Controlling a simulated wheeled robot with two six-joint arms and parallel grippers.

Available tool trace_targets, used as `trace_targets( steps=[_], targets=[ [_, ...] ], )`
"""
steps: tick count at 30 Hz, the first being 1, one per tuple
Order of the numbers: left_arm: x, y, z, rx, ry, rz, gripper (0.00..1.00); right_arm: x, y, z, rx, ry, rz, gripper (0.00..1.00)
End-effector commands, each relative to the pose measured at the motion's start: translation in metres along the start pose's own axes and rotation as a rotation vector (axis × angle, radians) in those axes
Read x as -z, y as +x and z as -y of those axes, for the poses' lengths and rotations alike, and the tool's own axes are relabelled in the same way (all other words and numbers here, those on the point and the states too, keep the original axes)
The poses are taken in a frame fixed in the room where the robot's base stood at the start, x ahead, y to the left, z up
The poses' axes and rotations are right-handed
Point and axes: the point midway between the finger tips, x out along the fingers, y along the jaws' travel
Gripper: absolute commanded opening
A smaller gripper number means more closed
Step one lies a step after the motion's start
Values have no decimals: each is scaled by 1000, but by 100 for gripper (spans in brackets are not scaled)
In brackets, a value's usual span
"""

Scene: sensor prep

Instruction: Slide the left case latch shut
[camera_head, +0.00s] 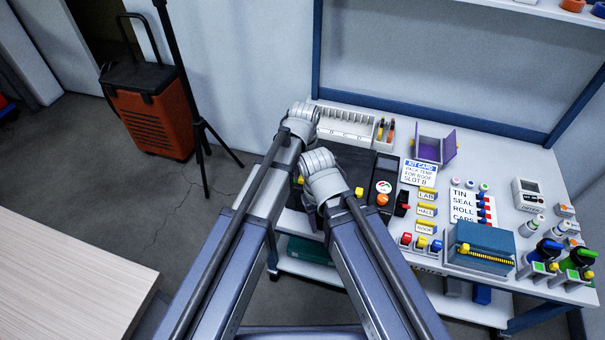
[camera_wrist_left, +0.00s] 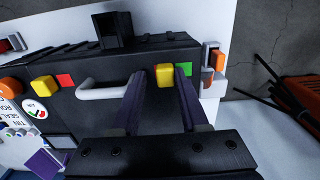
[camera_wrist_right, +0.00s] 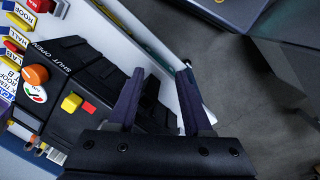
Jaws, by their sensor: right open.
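The dark case (camera_head: 350,158) lies on the workbench, partly hidden by my arms in the head view. In the left wrist view its left latch, a yellow block (camera_wrist_left: 165,75), sits between the fingertips of my left gripper (camera_wrist_left: 159,76), with a green mark right beside it. The left gripper is open; I cannot tell if a finger touches the latch. The other yellow latch (camera_wrist_left: 43,85) has a red mark beside it. A pale handle (camera_wrist_left: 98,91) lies between the latches. My right gripper (camera_wrist_right: 161,72) is open and empty over the case's edge.
An orange knob (camera_wrist_right: 35,75) and a round dial (camera_head: 384,187) sit on the panel right of the case. A white slotted rack (camera_head: 345,127) stands behind it. A teal box (camera_head: 482,248) and small parts crowd the bench's right side. Open floor lies left.

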Motion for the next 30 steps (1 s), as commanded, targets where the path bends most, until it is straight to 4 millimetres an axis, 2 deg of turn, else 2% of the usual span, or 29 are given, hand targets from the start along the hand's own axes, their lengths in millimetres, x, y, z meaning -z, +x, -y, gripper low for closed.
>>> trace_targets(
  steps=[1,3,11,17,23,30],
  targets=[
    [0,0,0,0,0,0,49,0,0,0,0,0,0,50],
    [0,0,0,1,0,0,57,0,0,0,0,0,0,50],
    [0,0,0,1,0,0,57,0,0,0,0,0,0,50],
    [0,-8,0,1,0,0,57,0,-8,-1,0,0,0,50],
    [0,-28,0,1,0,0,57,-2,-28,-3,0,0,0,50],
    [0,-61,1,2,-1,0,57,-4,-60,-6,0,1,0,50]
  ],
)
